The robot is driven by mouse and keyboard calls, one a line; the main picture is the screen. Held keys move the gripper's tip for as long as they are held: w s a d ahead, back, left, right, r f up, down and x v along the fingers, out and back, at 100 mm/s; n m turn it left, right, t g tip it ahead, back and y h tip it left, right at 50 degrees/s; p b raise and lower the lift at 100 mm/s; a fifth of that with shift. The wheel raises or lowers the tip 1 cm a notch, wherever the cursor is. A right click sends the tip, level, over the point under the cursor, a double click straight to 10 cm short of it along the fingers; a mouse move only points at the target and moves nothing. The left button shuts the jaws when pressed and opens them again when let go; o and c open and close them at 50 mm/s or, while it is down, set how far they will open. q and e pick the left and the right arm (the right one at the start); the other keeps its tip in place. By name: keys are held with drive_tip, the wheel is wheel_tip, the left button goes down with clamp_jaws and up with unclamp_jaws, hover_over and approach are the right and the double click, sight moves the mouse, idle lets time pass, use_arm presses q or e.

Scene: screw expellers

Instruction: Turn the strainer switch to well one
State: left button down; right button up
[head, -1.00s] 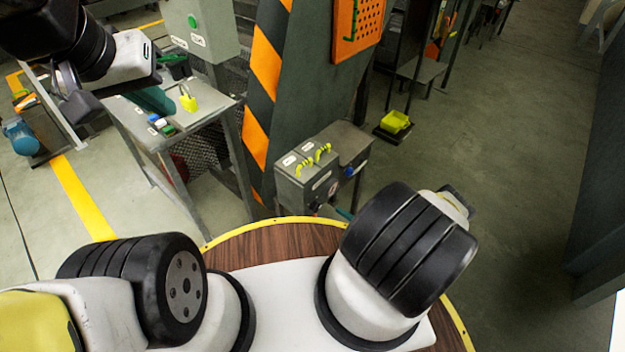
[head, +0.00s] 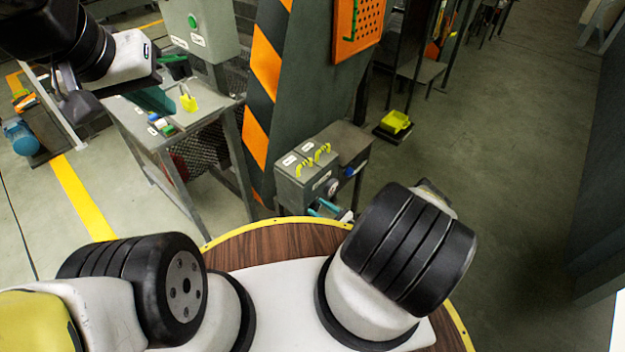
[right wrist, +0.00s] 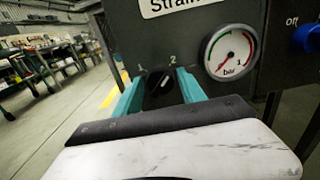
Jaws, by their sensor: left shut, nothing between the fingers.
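The strainer switch (right wrist: 160,82) is a small black knob with a white mark, below a "Strain..." label in the right wrist view. Numbers 1 and 2 stand above it, and its mark leans up and right, toward the 2. My right gripper (right wrist: 160,90) is open, one teal finger on each side of the knob; I cannot tell whether they touch it. In the head view the right gripper (head: 325,208) shows at the front of the grey switch box (head: 290,190), and the knob is hidden. My left gripper (head: 158,100) is shut and empty at upper left.
A pressure gauge (right wrist: 230,52) and a blue knob (right wrist: 305,38) sit right of the switch. Two yellow handles (head: 314,160) top the box. A striped pillar (head: 268,90) stands behind it, and a grey table (head: 215,105) stands left. Open floor lies right.

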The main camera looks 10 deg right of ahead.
clamp_jaws()
drive_tip(key=shift+n, duration=0.4)
drive_tip(key=n, duration=0.3)
drive_tip(key=shift+s+n, duration=0.1)
drive_tip(key=shift+n, duration=0.2)
drive_tip(key=n, duration=0.4)
drive_tip(key=shift+a+n, duration=0.1)
drive_tip(key=shift+n, duration=0.2)
drive_tip(key=n, duration=0.4)
drive_tip(key=shift+s+a+f+n, duration=0.1)
drive_tip(key=shift+f+n, duration=0.05)
drive_tip(key=shift+n, duration=0.15)
drive_tip(key=n, duration=0.4)
drive_tip(key=shift+f, duration=0.1)
drive_tip(key=shift+n, duration=0.3)
